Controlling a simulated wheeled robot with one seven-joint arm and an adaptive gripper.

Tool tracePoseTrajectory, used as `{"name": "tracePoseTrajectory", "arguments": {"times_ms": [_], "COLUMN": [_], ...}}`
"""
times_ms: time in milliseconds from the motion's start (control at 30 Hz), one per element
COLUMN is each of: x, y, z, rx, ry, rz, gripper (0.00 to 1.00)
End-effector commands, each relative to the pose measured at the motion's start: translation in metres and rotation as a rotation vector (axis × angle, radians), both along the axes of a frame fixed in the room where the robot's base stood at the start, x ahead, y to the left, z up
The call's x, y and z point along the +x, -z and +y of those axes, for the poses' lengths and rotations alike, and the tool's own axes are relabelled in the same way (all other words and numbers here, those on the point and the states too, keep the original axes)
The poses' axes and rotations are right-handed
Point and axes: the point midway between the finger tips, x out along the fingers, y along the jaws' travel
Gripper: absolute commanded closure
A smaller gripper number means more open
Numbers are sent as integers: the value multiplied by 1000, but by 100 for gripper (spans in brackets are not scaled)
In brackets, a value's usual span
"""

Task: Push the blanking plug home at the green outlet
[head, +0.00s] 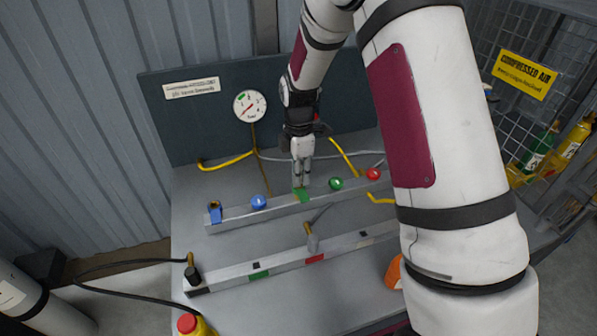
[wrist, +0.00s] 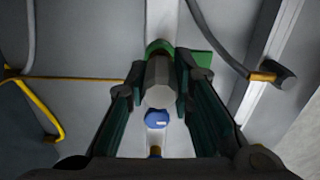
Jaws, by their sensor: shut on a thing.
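My gripper (head: 302,177) points down over the back rail at the green outlet (head: 302,195). In the wrist view its two dark fingers (wrist: 158,88) are shut on a grey faceted blanking plug (wrist: 159,75). The green of the outlet (wrist: 160,47) shows just beyond the plug, with a flat green tab beside it. The plug is at or very close to the outlet; how far it sits in is hidden by the fingers and the plug itself.
On the back rail (head: 235,217), a blue valve knob (head: 259,201) is left of my gripper; a green knob (head: 336,183) and red knob (head: 373,174) are right. A front rail (head: 285,263) holds a grey hose coupling (head: 313,243) and black coupling (head: 192,275). A gauge (head: 250,105) hangs behind.

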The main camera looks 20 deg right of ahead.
Motion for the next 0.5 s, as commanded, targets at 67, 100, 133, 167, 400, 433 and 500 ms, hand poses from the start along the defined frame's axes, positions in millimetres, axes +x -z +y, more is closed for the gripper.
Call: {"name": "tracePoseTrajectory", "arguments": {"times_ms": [67, 100, 133, 167, 400, 433, 500], "x": [0, 0, 0, 0, 0, 0, 0], "y": [2, 2, 3, 3, 7, 8, 9], "z": [0, 0, 0, 0, 0, 0, 0], "rx": [0, 0, 0, 0, 0, 0, 0], "ry": [0, 0, 0, 0, 0, 0, 0], "rz": [0, 0, 0, 0, 1, 1, 1], "gripper": [100, 100, 100, 100, 100, 100, 100]}}
